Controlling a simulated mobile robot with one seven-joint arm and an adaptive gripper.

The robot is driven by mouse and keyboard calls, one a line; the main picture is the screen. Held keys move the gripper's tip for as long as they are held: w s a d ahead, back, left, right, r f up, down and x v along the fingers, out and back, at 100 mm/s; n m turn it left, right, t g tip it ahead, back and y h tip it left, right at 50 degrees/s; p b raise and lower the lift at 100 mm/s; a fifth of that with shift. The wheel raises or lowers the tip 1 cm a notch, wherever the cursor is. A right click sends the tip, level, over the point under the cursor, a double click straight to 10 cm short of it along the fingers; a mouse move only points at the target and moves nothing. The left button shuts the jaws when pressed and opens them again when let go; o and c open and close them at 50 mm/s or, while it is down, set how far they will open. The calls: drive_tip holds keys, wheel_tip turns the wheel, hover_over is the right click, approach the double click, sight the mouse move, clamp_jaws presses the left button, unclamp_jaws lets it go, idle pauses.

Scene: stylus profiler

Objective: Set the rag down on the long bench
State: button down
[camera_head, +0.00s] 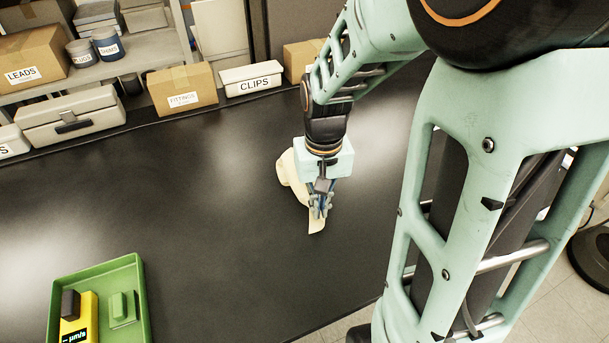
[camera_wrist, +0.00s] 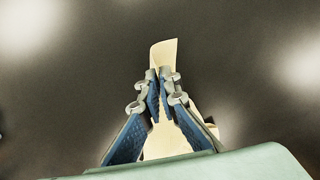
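The cream rag (camera_head: 287,174) is at the middle of the long black bench (camera_head: 220,215), partly hidden behind my gripper (camera_head: 320,207). One end of the rag sticks out below the fingertips. In the wrist view, my gripper (camera_wrist: 160,88) points down with its blue-padded fingers closed in on the rag (camera_wrist: 165,52). A narrow strip of cloth passes between the tips, and more of it shows between and behind the fingers. I cannot tell whether the rag's lower part touches the bench top.
A green tray (camera_head: 138,270) with a yellow meter (camera_head: 88,310) and a green block sits at the front left. A FITTINGS box (camera_head: 183,88), a CLIPS box (camera_head: 251,78) and a grey case (camera_head: 70,118) line the back. The bench around my gripper is clear.

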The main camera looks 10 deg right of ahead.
drive_tip(key=c, duration=1.8)
unclamp_jaws()
drive_tip(key=shift+o, duration=0.2)
